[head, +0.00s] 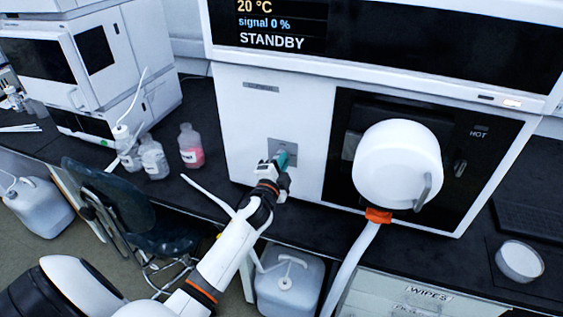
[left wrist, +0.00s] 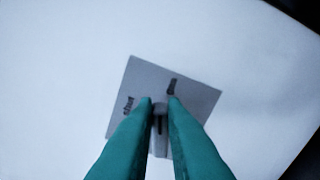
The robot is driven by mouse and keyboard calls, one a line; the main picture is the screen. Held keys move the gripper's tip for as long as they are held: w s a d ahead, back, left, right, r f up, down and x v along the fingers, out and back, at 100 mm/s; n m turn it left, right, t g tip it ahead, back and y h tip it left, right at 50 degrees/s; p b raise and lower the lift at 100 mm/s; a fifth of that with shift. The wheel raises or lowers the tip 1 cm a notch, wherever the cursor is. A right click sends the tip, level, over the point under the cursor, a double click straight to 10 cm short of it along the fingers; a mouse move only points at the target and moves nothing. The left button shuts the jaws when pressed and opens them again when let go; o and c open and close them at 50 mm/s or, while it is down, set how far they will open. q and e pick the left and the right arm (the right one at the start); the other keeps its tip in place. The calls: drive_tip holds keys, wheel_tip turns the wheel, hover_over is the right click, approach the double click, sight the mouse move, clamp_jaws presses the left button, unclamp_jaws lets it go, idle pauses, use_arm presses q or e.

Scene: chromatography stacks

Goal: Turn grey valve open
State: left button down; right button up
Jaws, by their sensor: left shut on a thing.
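The grey valve is a small grey handle (left wrist: 160,108) on a square grey plate (left wrist: 190,92), set in the white front of the instrument. The plate also shows in the head view (head: 290,146). A dark word that looks like "shut" is at the plate's left; a second mark at its upper right is too blurred to read. My left gripper (head: 283,160) has teal fingers, seen close in the left wrist view (left wrist: 160,101). They are shut on the handle, one on each side, and hide part of it. My right gripper is not in view.
A black panel with a big white round cover (head: 395,160) is right of the valve. A white hose (head: 350,270) hangs below it. Bottles, one with pink liquid (head: 190,150), stand on the dark bench to the left. A chair (head: 130,205) is below them.

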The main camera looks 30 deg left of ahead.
use_arm(q)
drive_tip(key=m, duration=0.4)
drive_tip(key=shift+f, duration=0.25)
drive_tip(key=shift+m, duration=0.3)
drive_tip(key=c, duration=1.5)
unclamp_jaws()
drive_tip(key=shift+f, duration=0.1)
drive_tip(key=b+v, duration=0.1)
drive_tip(key=v, duration=1.1)
drive_tip(key=shift+d+b, duration=0.1)
drive_tip(key=shift+b, duration=0.3)
